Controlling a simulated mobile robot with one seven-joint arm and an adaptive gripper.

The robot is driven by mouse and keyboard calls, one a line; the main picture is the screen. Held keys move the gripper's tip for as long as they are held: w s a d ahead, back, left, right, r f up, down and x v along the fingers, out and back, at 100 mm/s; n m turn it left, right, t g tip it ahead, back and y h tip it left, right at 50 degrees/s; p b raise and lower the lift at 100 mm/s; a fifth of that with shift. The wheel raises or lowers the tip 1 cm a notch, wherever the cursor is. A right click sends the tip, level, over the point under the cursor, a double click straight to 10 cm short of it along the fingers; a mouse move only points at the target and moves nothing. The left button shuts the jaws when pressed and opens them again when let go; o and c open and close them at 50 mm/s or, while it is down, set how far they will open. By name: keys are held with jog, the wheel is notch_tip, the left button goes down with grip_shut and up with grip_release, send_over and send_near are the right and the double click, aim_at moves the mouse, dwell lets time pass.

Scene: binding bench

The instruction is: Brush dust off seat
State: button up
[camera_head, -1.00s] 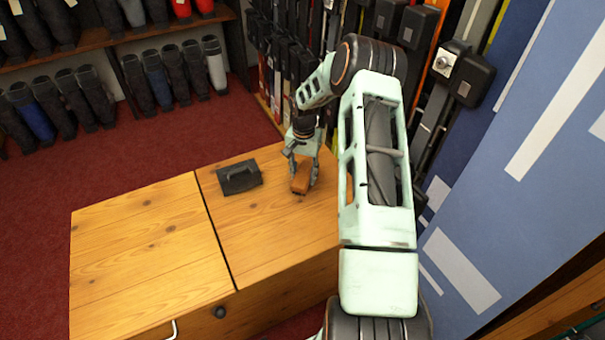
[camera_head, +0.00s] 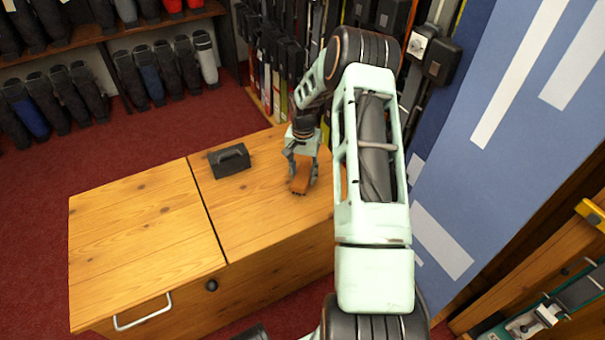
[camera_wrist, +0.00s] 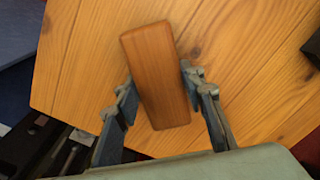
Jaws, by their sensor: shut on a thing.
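The wooden seat (camera_head: 130,235) is a light bench top, split by a dark seam, with a cabinet front below. A brown wooden block (camera_head: 301,185), which looks like the brush's back, is in my gripper (camera_head: 302,178) over the right section of the seat. In the wrist view the block (camera_wrist: 156,75) lies between the two fingers of my gripper (camera_wrist: 158,88), tilted slightly. Its underside and any bristles are hidden, and I cannot tell if it touches the seat. Small dark marks show on the wood; I cannot tell dust from knots.
Boots (camera_head: 65,95) fill racks behind, and skis (camera_head: 270,75) stand at the back. A blue panel (camera_head: 500,130) rises at right. The seat's left section is clear.

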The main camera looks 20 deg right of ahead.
jog(key=shift+r+p, duration=2.05)
jog(key=shift+r, duration=2.1)
